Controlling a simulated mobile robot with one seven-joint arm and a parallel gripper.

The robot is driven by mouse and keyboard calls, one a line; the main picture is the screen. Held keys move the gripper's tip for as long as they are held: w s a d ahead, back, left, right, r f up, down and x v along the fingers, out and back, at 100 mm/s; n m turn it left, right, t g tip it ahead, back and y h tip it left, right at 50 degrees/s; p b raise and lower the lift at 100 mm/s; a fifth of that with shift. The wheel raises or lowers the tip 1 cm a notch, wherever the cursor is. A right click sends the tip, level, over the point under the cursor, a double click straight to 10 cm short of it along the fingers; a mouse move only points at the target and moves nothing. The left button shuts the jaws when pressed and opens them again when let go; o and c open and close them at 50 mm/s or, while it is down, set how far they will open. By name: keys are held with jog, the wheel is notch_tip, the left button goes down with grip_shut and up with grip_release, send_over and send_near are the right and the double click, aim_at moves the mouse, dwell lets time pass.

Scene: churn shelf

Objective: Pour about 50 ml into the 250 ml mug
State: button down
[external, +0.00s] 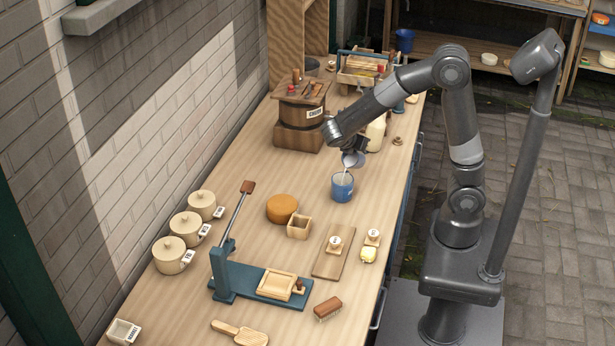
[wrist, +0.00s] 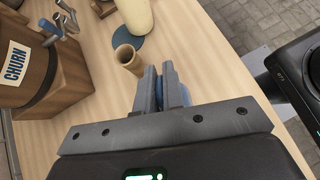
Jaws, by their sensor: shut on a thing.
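A blue mug (external: 342,188) stands upright on the bench below my gripper (external: 357,150). My gripper is shut on a small vessel (external: 350,160), which is tilted above the mug with a white inside or contents showing. A thin white stream (external: 345,173) appears to run from its lip down to the mug. The level inside the mug is too small to read. In the wrist view, my gripper (wrist: 171,80) has its fingers close together. Blue shows between and beside them, but the vessel's mouth and the mug's inside are hidden there.
A churn (external: 298,118) stands left of the gripper; a cream bottle (external: 376,135) stands just behind. A wooden cup (wrist: 128,58) is near the fingers in the wrist view. An orange round (external: 282,208) and a small wooden box (external: 299,227) lie in front of the mug.

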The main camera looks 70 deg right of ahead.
jog(key=shift+a+r+h, duration=0.2)
jog(key=shift+h, duration=0.2)
jog(key=shift+w+a+f+g+h, duration=0.2)
jog(key=shift+a+g+h, duration=0.15)
jog(key=shift+h, duration=0.35)
dwell(0.7)
jog(key=shift+a+r+h, duration=0.15)
jog(key=shift+a+h, duration=0.1)
jog(key=shift+h, duration=0.05)
